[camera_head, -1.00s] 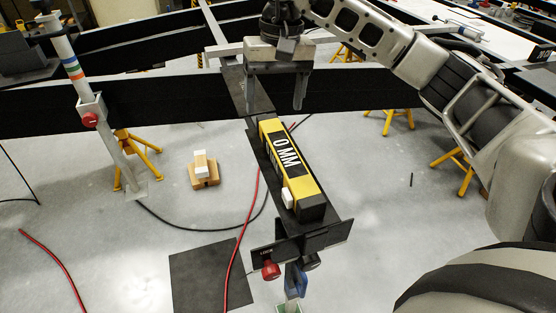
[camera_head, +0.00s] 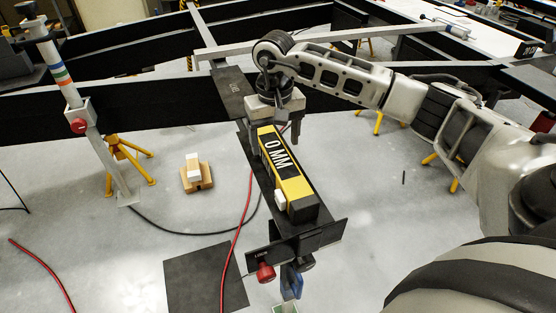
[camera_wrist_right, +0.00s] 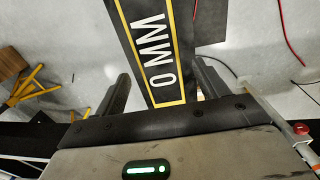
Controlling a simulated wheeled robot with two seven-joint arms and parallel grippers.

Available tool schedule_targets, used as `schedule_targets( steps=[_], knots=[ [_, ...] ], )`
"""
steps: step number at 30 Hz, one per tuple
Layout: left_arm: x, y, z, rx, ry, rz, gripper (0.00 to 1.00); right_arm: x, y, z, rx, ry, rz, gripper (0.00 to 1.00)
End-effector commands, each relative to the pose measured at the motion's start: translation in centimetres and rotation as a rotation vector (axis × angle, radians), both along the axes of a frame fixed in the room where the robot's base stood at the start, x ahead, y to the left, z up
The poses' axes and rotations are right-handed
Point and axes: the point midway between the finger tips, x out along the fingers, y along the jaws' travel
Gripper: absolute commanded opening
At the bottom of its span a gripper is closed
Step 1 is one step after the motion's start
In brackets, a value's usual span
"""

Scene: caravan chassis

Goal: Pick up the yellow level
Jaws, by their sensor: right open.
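The yellow level (camera_head: 290,187) has a black panel marked "0 MM" and lies lengthwise on a narrow dark beam (camera_head: 318,224). My right gripper (camera_head: 274,138) is over the far end of the level, fingers pointing down and apart. In the right wrist view the level (camera_wrist_right: 158,50) runs between the two open fingers of the gripper (camera_wrist_right: 163,88), with a gap visible on each side. I cannot tell whether a finger touches it. My left gripper is not in view.
A red knob (camera_head: 265,271) sits at the beam's near end. A post with a red knob (camera_head: 78,126) stands at left. Black chassis rails (camera_head: 190,92) cross behind. A white block on a wooden one (camera_head: 194,170) and red and black cables lie on the floor.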

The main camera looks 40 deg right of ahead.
Motion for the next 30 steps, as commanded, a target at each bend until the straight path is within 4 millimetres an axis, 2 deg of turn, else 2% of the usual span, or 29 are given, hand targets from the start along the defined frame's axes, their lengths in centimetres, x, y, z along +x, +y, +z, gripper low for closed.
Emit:
schedule_targets(
  steps=[3, 6, 14, 20, 21, 22, 23, 30],
  knots=[
    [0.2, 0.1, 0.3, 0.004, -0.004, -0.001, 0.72, 0.2, 0.1, -1.9, 0.001, 0.004, 0.0, 0.73],
    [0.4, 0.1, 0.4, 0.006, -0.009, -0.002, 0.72, 0.2, 0.0, -2.8, 0.0, 0.002, 0.0, 0.73],
    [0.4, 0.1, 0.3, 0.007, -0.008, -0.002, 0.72, 0.2, 0.0, -3.1, 0.0, -0.001, 0.0, 0.73],
    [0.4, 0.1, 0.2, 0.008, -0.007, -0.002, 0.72, 0.2, 0.0, -3.0, 0.0, -0.001, 0.0, 0.2],
    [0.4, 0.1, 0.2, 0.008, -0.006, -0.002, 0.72, 0.2, 0.0, -3.0, 0.001, -0.001, 0.0, 0.15],
    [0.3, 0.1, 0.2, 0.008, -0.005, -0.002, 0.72, 0.3, 0.1, -2.9, 0.001, -0.002, -0.001, 0.15],
    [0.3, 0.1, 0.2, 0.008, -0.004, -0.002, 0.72, 0.3, 0.0, -2.9, 0.001, -0.002, -0.001, 0.1],
    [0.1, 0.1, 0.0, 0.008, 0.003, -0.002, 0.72, 0.3, 0.0, -2.7, 0.001, -0.002, -0.001, 0.1]
  ],
)
